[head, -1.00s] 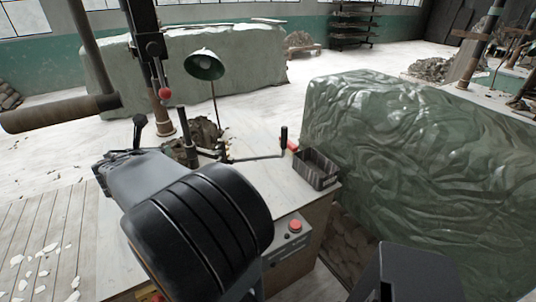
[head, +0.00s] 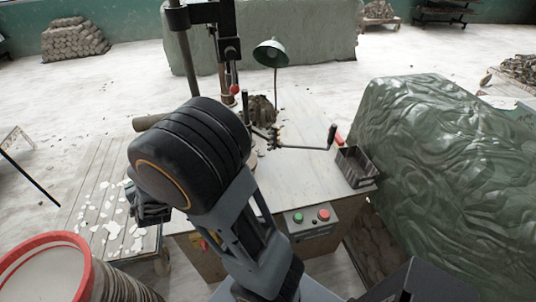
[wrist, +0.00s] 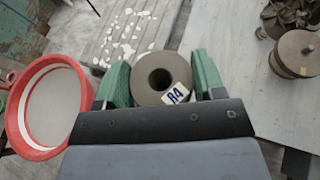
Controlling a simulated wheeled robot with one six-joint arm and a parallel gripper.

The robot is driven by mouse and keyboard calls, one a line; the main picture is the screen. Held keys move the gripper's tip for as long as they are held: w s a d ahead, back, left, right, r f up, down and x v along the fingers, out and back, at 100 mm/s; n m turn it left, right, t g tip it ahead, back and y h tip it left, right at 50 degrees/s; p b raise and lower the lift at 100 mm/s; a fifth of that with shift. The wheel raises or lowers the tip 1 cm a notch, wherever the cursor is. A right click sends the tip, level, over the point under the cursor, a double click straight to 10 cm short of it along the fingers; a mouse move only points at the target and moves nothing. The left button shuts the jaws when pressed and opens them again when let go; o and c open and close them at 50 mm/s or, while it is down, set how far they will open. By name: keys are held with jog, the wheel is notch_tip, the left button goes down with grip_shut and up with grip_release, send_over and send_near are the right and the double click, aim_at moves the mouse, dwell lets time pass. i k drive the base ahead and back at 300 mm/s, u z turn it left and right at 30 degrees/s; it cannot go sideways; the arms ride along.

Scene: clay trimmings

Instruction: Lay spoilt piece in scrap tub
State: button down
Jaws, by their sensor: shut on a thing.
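The spoilt piece (wrist: 161,74) is a thick grey-brown clay ring with a hole through it and a white "R4" tag. My gripper (wrist: 162,84) is shut on it, with a green finger on each side in the wrist view. In the head view my own arm hides the piece. A tub with a red rim (head: 38,242) and a pale inside stands at the lower left of the head view. In the wrist view the tub (wrist: 16,128) is left of my gripper, and the piece is outside its rim.
White chips lie on a slatted board (head: 88,220) beside the tub. The workbench (head: 300,170) carries a green lamp (head: 270,53), a crank handle (head: 331,136) and a dark open box (head: 355,166). A green-wrapped mound (head: 440,170) stands at the right.

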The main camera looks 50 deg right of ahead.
aim_at(355, 166)
jog(key=k, duration=1.2)
jog(key=z, duration=0.75)
jog(key=i, duration=1)
jog(key=u, duration=0.05)
